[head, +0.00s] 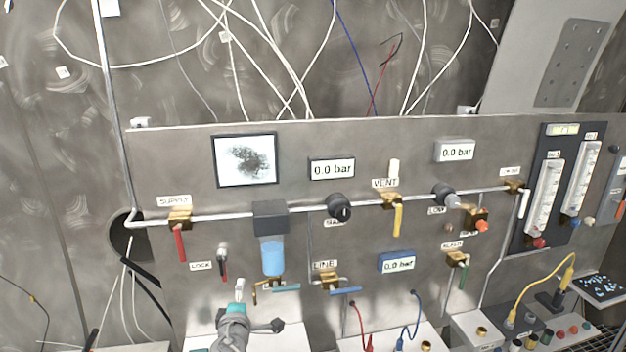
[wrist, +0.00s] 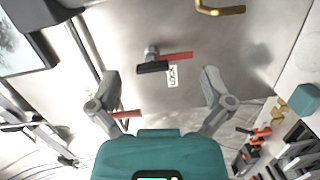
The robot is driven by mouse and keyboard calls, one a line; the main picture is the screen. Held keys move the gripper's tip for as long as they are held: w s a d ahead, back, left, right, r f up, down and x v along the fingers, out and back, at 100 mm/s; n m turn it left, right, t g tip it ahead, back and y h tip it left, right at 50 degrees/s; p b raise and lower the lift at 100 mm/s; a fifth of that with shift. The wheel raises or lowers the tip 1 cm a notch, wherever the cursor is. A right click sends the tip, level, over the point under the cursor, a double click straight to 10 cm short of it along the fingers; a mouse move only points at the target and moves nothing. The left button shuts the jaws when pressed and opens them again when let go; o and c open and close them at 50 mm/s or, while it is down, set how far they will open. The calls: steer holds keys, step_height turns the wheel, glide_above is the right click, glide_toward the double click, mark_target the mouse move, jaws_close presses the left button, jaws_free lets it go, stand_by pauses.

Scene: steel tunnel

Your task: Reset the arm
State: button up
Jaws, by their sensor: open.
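My gripper (wrist: 160,76) is open in the wrist view, its two grey fingers spread wide with nothing between the tips. Its teal body fills the bottom of that view. In the head view my arm (head: 233,325) shows at the bottom, in front of the panel and below the LOCK lever. The LOCK lever (head: 223,265), red and black, hangs on the panel below its grey fitting. In the wrist view a red and black lever (wrist: 175,60) with a small label lies beyond the gap between the fingers. I cannot tell the distance, but no contact shows.
The grey panel (head: 180,150) carries a red SUPPLY handle (head: 180,245), a blue filter bowl (head: 272,255), a yellow VENT handle (head: 398,220) and several gauges. Loose white cables hang above. A bench with a yellow cable (head: 540,275) stands at right. Bare wall lies left.

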steer(key=w+d+f+m+g+h, duration=0.25)
steer(key=d+f+m, duration=0.25)
steer(key=d, duration=0.6)
steer(key=w+d+f+m+g+h, duration=0.1)
steer(key=d+f+m+g+h, duration=0.35)
steer(key=d, duration=0.55)
steer(key=s+d+f+m+g+y, duration=0.2)
steer(key=s+d+f+m+g, duration=0.2)
steer(key=d, duration=0.3)
steer(key=s+d+f+m+g+y+b, duration=0.1)
steer(key=s+d+f+m+g+y, duration=0.2)
steer(key=s+d+f+m+g, duration=0.1)
steer(key=s+d+f+g, duration=0.1)
steer(key=s+d+g, duration=0.1)
steer(key=s+d, duration=0.1)
steer(key=shift+d+m, duration=0.35)
steer(key=shift+d, duration=0.05)
steer(key=shift+a+f, duration=0.1)
